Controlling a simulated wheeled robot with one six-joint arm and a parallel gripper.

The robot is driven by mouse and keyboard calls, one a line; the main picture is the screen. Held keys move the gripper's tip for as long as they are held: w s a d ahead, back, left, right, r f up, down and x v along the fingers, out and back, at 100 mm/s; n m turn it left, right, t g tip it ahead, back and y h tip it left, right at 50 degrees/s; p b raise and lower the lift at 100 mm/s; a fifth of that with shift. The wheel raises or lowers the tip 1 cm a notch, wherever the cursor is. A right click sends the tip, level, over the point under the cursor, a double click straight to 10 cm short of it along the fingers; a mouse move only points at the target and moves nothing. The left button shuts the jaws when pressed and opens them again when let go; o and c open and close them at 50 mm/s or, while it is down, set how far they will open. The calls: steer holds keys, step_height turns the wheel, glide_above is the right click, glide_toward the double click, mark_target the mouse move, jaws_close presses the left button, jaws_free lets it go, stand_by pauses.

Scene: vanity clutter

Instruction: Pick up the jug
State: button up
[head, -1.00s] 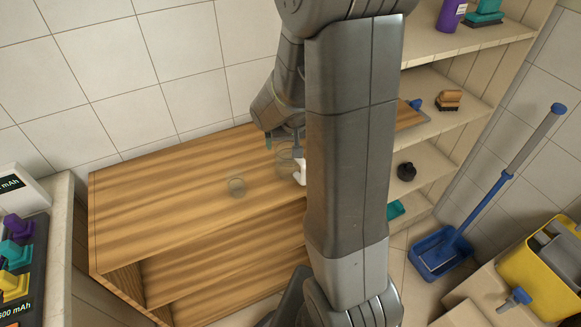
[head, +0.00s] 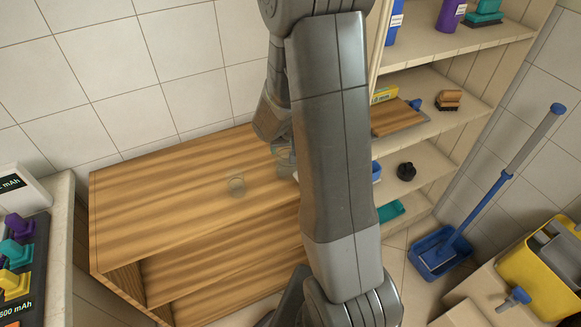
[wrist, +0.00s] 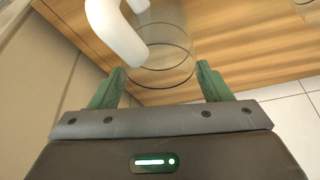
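The jug is clear, with a thick white handle; in the wrist view the jug (wrist: 170,45) stands on the wooden top just ahead of my gripper. Its handle is at the upper left, on the left finger's side. My gripper (wrist: 160,70) is open, its two green fingers wide apart, with the jug's near round edge between or just beyond the tips; contact cannot be told.
A small clear glass (head: 236,187) stands on the wooden unit (head: 165,190), left of the jug. A tiled wall is behind. Shelves (head: 460,80) with bottles and a brush stand right. The wooden top left of the glass is clear.

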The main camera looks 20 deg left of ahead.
steer(key=c, duration=0.7)
steer(key=shift+r, duration=0.1)
